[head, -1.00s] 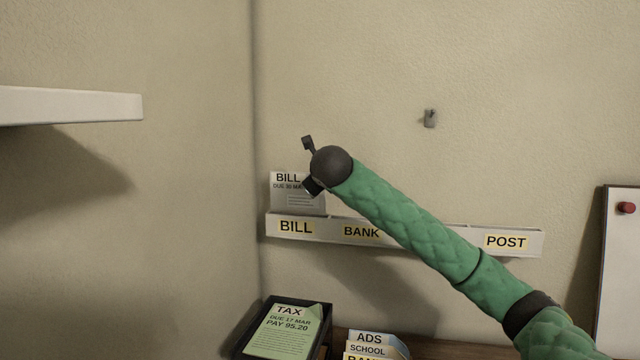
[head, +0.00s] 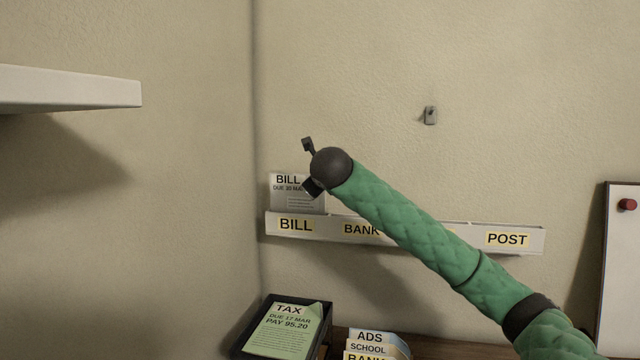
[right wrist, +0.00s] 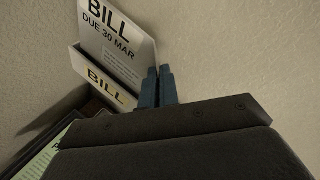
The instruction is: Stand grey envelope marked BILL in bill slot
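The grey envelope marked BILL (head: 287,192) stands upright in the bill slot (head: 275,226) at the left end of the wall rack, its lower part hidden behind the slot's front. It also shows in the right wrist view (right wrist: 112,45), above the slot's BILL label. My right gripper (head: 312,188) is at the envelope's upper right, its wrist covering part of that edge. In the right wrist view its two fingers (right wrist: 159,85) are close together, with the envelope's right edge running into them; they look shut on it. My left gripper is not in view.
The rack has BANK (head: 361,230) and POST (head: 507,239) labels to the right. Below are a dark tray (head: 325,335) with a green TAX paper and several labelled cards (head: 372,338). A white shelf (head: 70,90) juts in at left; a hook (head: 430,115) is on the wall.

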